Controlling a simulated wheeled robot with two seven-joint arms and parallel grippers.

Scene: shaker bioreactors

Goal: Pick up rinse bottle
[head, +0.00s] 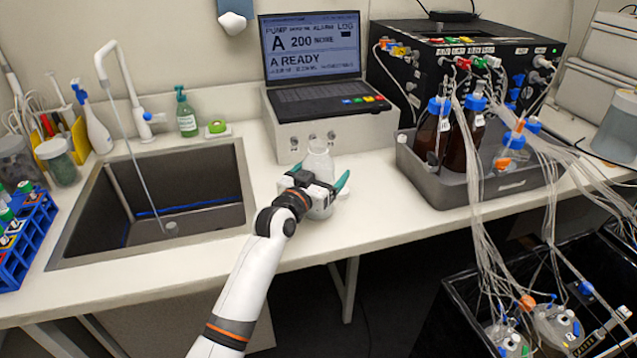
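A clear bottle (319,160) with a narrow neck stands upright on the white bench in front of the laptop's box. My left gripper (318,176) is at this bottle, with its teal fingertips spread, one on each side. The fingers look open, and I cannot tell whether either touches the bottle. The gripper body hides the middle of the bottle. A white squeeze bottle (97,130) with a blue nozzle stands at the left, behind the sink's corner. The frame does not show which one is the rinse bottle. My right gripper is not in view.
The sink (190,217) with its tall tap (127,85) is at the left. A green soap bottle (186,112) stands behind it. A grey tray (405,160) with brown bottles and tubing is at the right.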

